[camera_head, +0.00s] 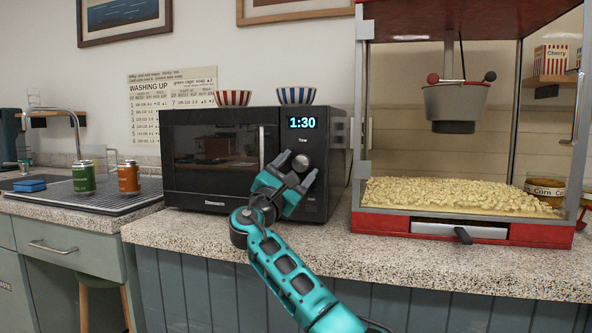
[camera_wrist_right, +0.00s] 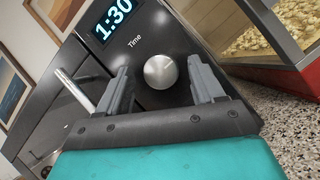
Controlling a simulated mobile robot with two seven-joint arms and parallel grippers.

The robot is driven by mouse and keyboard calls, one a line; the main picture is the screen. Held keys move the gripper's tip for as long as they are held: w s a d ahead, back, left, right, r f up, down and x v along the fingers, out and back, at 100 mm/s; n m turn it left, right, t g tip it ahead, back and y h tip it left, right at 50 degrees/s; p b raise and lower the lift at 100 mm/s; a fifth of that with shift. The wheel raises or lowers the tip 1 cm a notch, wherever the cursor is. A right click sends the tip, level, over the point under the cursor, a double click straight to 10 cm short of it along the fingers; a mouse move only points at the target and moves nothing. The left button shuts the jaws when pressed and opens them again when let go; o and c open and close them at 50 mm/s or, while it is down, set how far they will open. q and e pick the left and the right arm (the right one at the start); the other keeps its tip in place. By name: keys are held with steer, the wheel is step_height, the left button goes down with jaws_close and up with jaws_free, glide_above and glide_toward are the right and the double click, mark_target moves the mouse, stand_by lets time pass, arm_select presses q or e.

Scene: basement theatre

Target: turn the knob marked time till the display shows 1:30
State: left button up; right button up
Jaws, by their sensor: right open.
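The black microwave (camera_head: 212,190) stands on the speckled counter with its door shut. My right gripper (camera_head: 295,168) is in front of the control panel. In the right wrist view its open fingers (camera_wrist_right: 165,92) stand on either side of the knob, with gaps to it. My left gripper is not in view.
A popcorn machine (camera_head: 466,228) stands close on the right. Two striped bowls (camera_head: 233,98) (camera_head: 296,95) sit on top of the microwave. A green can (camera_head: 84,178) and an orange can (camera_head: 128,177) stand on the drying mat at left. The counter's front strip is clear.

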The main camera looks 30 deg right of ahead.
steer(key=p+v, duration=0.1)
steer(key=v, duration=1)
steer(key=shift+s+a+f+p, duration=0.1)
steer(key=shift+a+f+p, duration=0.15)
steer(key=shift+p, duration=0.15)
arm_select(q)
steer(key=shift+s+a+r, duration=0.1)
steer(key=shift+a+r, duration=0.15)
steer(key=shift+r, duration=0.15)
arm_select(e)
steer(key=shift+s+a+f, duration=0.25)
steer(key=shift+s+a, duration=0.05)
steer(key=shift+a, duration=0.2)
